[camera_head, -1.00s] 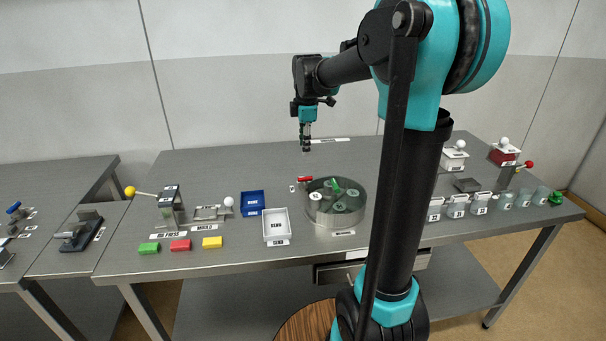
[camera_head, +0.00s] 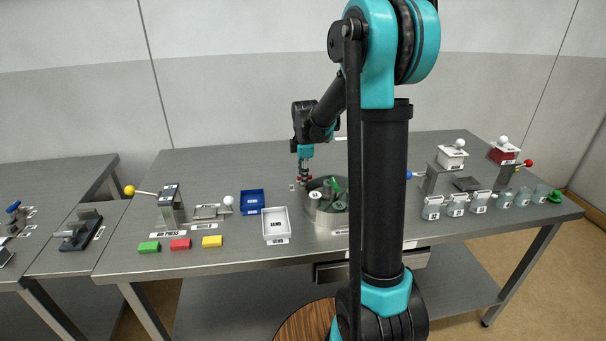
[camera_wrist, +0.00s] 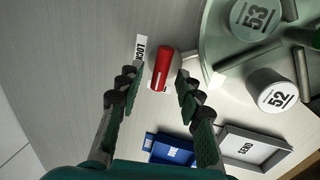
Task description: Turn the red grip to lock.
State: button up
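The red grip (camera_wrist: 162,68) lies between the two fingers of my gripper (camera_wrist: 157,82) in the wrist view. The fingers stand apart on either side of it, with a gap showing on both sides. A LOCK label (camera_wrist: 140,48) is on the table just left of the grip. In the head view my gripper (camera_head: 304,179) points down over the red grip's place at the left rim of the round drum (camera_head: 325,218); the grip is hard to tell apart from the fingertips there. The drum holds labelled jars, such as 52 (camera_wrist: 277,97) and 53 (camera_wrist: 256,18).
A blue tray (camera_head: 252,202) and a white SEND tray (camera_head: 276,226) stand left of the drum. Red, green and yellow blocks lie near the front edge. Several lidded cups (camera_head: 456,205) stand to the right. The table behind the drum is clear.

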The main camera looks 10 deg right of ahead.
grip_shut()
jog(key=shift+m, duration=0.4)
jog(key=m, duration=0.3)
jog(key=shift+w+a+m+h, duration=0.1)
jog(key=shift+w+m+h, duration=0.1)
jog(key=shift+m+h, duration=0.15)
jog(key=m+h, duration=0.1)
jog(key=m, duration=0.3)
jog(key=shift+w+m+g, duration=0.15)
jog(key=shift+m+g, duration=0.1)
jog(key=shift+g, duration=0.05)
jog(key=m, duration=0.4)
jog(key=shift+w+m+g, duration=0.15)
jog(key=shift+m+g, duration=0.15)
jog(key=shift+g, duration=0.1)
jog(key=m, duration=0.4)
jog(key=shift+w+d+g+h, duration=0.1)
jog(key=shift+d+g+h, duration=0.15)
jog(key=shift+g, duration=0.15)
jog(key=shift+m, duration=0.3)
